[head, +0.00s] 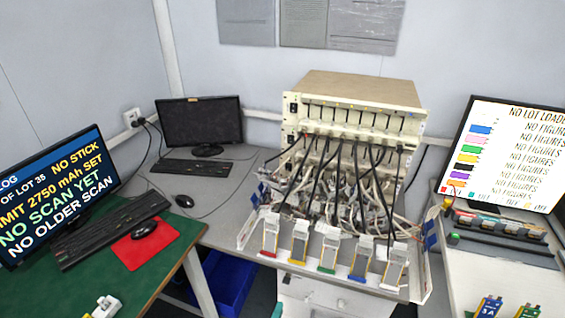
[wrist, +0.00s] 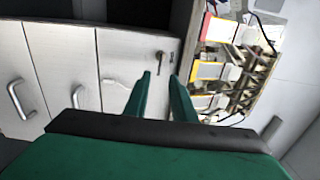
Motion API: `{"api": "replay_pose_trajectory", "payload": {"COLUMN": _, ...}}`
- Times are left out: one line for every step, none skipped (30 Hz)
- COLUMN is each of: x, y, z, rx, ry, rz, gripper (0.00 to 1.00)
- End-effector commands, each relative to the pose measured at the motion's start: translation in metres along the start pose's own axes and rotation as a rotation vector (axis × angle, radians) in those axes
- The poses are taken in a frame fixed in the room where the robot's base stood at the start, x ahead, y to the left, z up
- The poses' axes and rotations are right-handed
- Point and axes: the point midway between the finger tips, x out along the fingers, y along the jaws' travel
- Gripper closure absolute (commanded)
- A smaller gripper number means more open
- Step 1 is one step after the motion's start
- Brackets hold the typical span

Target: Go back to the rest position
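My gripper (wrist: 160,76) shows in the wrist view. Its two green fingers stand apart with nothing between them, so it is open and empty. Behind the fingers are pale drawer fronts (wrist: 65,65) with metal handles and a lock. To the right of the fingers is the rack of clamps with coloured bars (wrist: 208,70), seen tilted. The gripper appears apart from all of these.
In the head view a cell tester (head: 355,100) with many cables stands on the grey table, with several colour-marked clamps (head: 328,250) along its front. A green table (head: 180,245) with a monitor (head: 50,195) is at left. A bright screen (head: 505,150) stands at right.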

Motion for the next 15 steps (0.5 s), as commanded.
{"api": "replay_pose_trajectory", "payload": {"x": -0.002, "y": 0.0, "z": -0.001, "rx": -0.005, "ry": -0.001, "rz": 0.0, "gripper": 0.77}}
{"api": "replay_pose_trajectory", "payload": {"x": -0.005, "y": 0.0, "z": -0.002, "rx": -0.012, "ry": -0.003, "rz": 0.0, "gripper": 0.77}}
{"api": "replay_pose_trajectory", "payload": {"x": -0.01, "y": 0.0, "z": -0.004, "rx": -0.026, "ry": -0.008, "rz": -0.002, "gripper": 0.77}}
{"api": "replay_pose_trajectory", "payload": {"x": -0.015, "y": -0.001, "z": -0.006, "rx": -0.041, "ry": -0.012, "rz": -0.005, "gripper": 0.77}}
{"api": "replay_pose_trajectory", "payload": {"x": -0.021, "y": -0.002, "z": -0.009, "rx": -0.058, "ry": -0.017, "rz": -0.007, "gripper": 0.77}}
{"api": "replay_pose_trajectory", "payload": {"x": -0.032, "y": -0.004, "z": -0.013, "rx": -0.089, "ry": -0.026, "rz": -0.011, "gripper": 0.77}}
{"api": "replay_pose_trajectory", "payload": {"x": -0.04, "y": -0.006, "z": -0.017, "rx": -0.117, "ry": -0.035, "rz": -0.015, "gripper": 0.77}}
{"api": "replay_pose_trajectory", "payload": {"x": -0.049, "y": -0.008, "z": -0.021, "rx": -0.147, "ry": -0.042, "rz": -0.02, "gripper": 0.77}}
{"api": "replay_pose_trajectory", "payload": {"x": -0.063, "y": -0.012, "z": -0.026, "rx": -0.19, "ry": -0.055, "rz": -0.025, "gripper": 0.77}}
{"api": "replay_pose_trajectory", "payload": {"x": -0.073, "y": -0.015, "z": -0.03, "rx": -0.225, "ry": -0.065, "rz": -0.029, "gripper": 0.77}}
{"api": "replay_pose_trajectory", "payload": {"x": -0.083, "y": -0.018, "z": -0.034, "rx": -0.259, "ry": -0.074, "rz": -0.034, "gripper": 0.77}}
{"api": "replay_pose_trajectory", "payload": {"x": -0.096, "y": -0.023, "z": -0.039, "rx": -0.306, "ry": -0.086, "rz": -0.039, "gripper": 0.77}}
{"api": "replay_pose_trajectory", "payload": {"x": -0.106, "y": -0.026, "z": -0.043, "rx": -0.342, "ry": -0.094, "rz": -0.043, "gripper": 0.77}}
{"api": "replay_pose_trajectory", "payload": {"x": -0.116, "y": -0.03, "z": -0.047, "rx": -0.377, "ry": -0.103, "rz": -0.047, "gripper": 0.77}}
{"api": "replay_pose_trajectory", "payload": {"x": -0.128, "y": -0.036, "z": -0.052, "rx": -0.426, "ry": -0.116, "rz": -0.052, "gripper": 0.77}}
